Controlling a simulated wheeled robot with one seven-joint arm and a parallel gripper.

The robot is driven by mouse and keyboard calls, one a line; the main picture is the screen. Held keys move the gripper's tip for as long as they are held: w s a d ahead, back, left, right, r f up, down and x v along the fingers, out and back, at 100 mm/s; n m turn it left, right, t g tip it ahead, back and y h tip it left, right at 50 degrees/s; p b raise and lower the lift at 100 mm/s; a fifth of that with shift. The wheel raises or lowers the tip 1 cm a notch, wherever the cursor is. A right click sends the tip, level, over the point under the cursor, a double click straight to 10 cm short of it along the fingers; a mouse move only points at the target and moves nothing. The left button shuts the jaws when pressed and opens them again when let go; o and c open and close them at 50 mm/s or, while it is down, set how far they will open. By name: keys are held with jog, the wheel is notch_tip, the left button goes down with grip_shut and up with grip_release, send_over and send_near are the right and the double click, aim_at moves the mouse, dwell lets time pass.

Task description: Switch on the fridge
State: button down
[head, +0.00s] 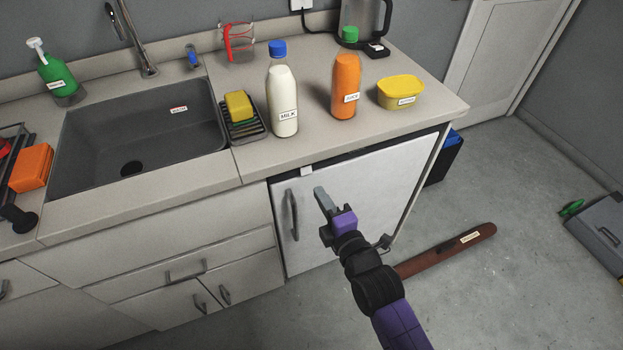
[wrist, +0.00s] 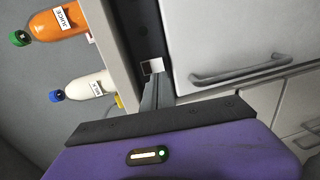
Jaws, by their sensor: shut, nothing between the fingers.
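The fridge (head: 385,185) is a white-doored unit under the counter, its door shut, with a grey handle (head: 292,215) on the left side. A small white square switch (head: 306,171) sits on the dark strip above the door, under the counter edge. In the wrist view the switch (wrist: 153,66) shows just beyond my fingertips, with the fridge door (wrist: 215,35) to its right. My gripper (head: 319,192) is shut and empty, in front of the upper door and just below the switch. I cannot tell whether the fingertips touch the switch.
A milk bottle (head: 283,97), a juice bottle (head: 346,88) and a yellow tub (head: 400,93) stand on the counter above the fridge. A sink (head: 145,145) is to the left. A brown labelled object (head: 450,251) lies on the floor at right, with bare floor around it.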

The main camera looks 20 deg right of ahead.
aim_at(307, 173)
jog(key=w, duration=0.6)
jog(key=shift+w+f, duration=0.2)
jog(key=shift+f, duration=0.15)
jog(key=shift+w+f, duration=0.15)
